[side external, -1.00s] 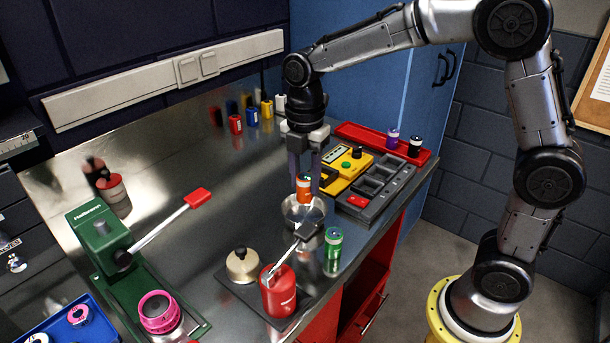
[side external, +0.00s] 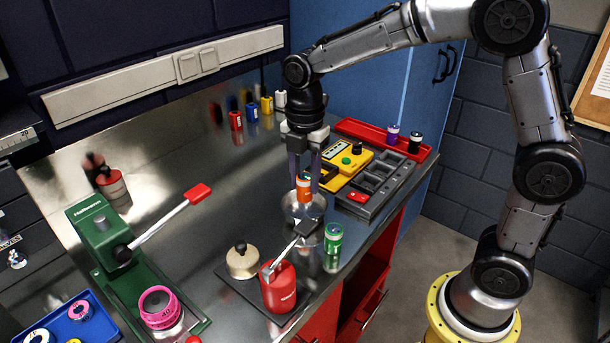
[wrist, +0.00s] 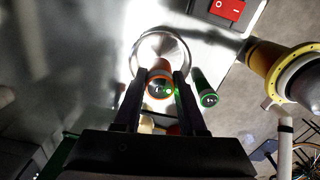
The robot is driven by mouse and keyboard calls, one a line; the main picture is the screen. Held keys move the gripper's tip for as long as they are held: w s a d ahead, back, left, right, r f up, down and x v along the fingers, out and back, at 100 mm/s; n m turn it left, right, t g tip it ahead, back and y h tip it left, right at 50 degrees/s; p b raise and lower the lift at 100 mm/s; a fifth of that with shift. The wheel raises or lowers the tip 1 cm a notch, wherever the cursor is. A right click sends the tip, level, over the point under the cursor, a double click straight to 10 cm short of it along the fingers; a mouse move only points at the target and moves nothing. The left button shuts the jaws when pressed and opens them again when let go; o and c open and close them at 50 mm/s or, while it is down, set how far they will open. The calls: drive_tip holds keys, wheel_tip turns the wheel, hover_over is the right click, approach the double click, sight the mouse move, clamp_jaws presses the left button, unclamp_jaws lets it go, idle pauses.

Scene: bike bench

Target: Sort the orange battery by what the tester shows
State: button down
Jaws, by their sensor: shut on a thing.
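My gripper (side external: 304,176) is shut on the orange battery (side external: 304,189) and holds it upright over a round metal bowl (side external: 291,211). In the wrist view the orange battery (wrist: 160,84) sits between the two fingers, with the metal bowl (wrist: 158,46) behind it. I cannot tell whether the battery touches the bowl. The yellow tester (side external: 341,165) stands to the right of and behind my gripper; its display is too small to read. A dark grey tray with compartments (side external: 352,207) and a red tray (side external: 424,154) lie beside the tester.
A green battery (side external: 333,238) stands right of the bowl near the bench edge. A red canister (side external: 279,288) and a cream pot (side external: 242,262) stand in front. A green press (side external: 97,236) is at left. Small coloured batteries (side external: 252,112) line the back. The middle-left bench is clear.

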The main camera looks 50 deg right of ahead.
sight(305, 193)
drive_tip(key=shift+f, duration=2)
idle(1.0)
drive_tip(key=shift+c, duration=2)
unclamp_jaws()
wheel_tip(305, 193, up, 14)
drive_tip(key=shift+f, duration=0.2)
drive_tip(key=s+d+r+m+t, duration=0.1)
drive_tip(key=s+r+m+t, duration=0.15)
drive_tip(key=s, duration=0.35)
drive_tip(key=s+d+r+m+t, duration=0.1)
drive_tip(key=s+d+r+m, duration=0.15)
drive_tip(key=s, duration=0.45)
drive_tip(key=s+f+m+t, duration=0.2)
drive_tip(key=s+f+m, duration=0.6)
drive_tip(key=m, duration=0.7)
drive_tip(key=shift+d, duration=0.15)
